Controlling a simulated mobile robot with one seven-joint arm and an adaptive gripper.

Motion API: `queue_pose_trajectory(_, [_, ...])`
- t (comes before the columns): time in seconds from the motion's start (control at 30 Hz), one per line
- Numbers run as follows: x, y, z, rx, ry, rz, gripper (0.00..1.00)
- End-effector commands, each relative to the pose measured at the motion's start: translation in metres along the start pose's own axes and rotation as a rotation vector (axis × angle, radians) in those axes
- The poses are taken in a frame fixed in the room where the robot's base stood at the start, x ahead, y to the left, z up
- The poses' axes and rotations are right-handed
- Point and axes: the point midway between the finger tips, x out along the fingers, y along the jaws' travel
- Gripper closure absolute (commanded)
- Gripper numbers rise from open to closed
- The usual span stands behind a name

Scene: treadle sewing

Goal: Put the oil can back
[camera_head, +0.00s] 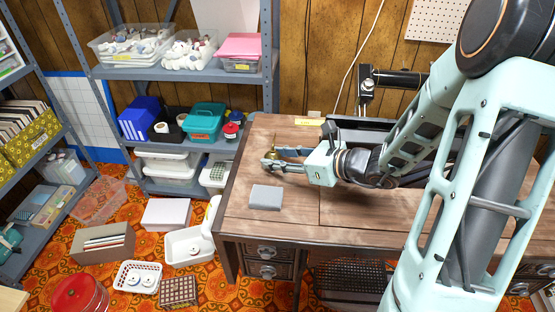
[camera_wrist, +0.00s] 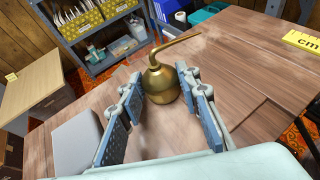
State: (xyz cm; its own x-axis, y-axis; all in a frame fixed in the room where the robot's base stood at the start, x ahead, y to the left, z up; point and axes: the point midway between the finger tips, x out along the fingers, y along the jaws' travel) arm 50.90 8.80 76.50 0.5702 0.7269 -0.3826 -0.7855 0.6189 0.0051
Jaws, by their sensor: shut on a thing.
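The oil can (camera_wrist: 163,86) is brass, with a round body and a long bent spout. In the wrist view it stands upright between my two finger pads, its spout pointing up and to the right. My gripper (camera_wrist: 163,100) is shut on its body. In the head view my gripper (camera_head: 276,160) is over the left part of the wooden sewing table (camera_head: 255,225), and the oil can (camera_head: 271,155) shows small at its fingertips. I cannot tell whether the can's base touches the tabletop.
A grey box (camera_head: 265,197) lies on the table in front of my gripper. A yellow label marked cm (camera_head: 308,122) lies near the back edge. A black machine part (camera_head: 394,79) stands behind my arm. Loaded shelves (camera_head: 186,72) stand left of the table; bins and boxes cover the floor.

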Motion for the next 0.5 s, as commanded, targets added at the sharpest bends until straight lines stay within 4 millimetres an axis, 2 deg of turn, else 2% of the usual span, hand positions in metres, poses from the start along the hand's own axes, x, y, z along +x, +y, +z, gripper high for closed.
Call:
queue_pose_trajectory(0.23, [0.0016, 0.0002, -0.0040, 0.000, 0.000, 0.001, 1.00])
queue_pose_trajectory(0.27, [0.0011, 0.0002, -0.0032, 0.000, 0.000, 0.000, 0.67])
queue_pose_trajectory(0.4, [0.0008, 0.0002, -0.0027, 0.000, 0.000, 0.001, 0.52])
queue_pose_trajectory(0.5, [0.0008, 0.0002, -0.0026, 0.000, 0.000, 0.001, 0.52])
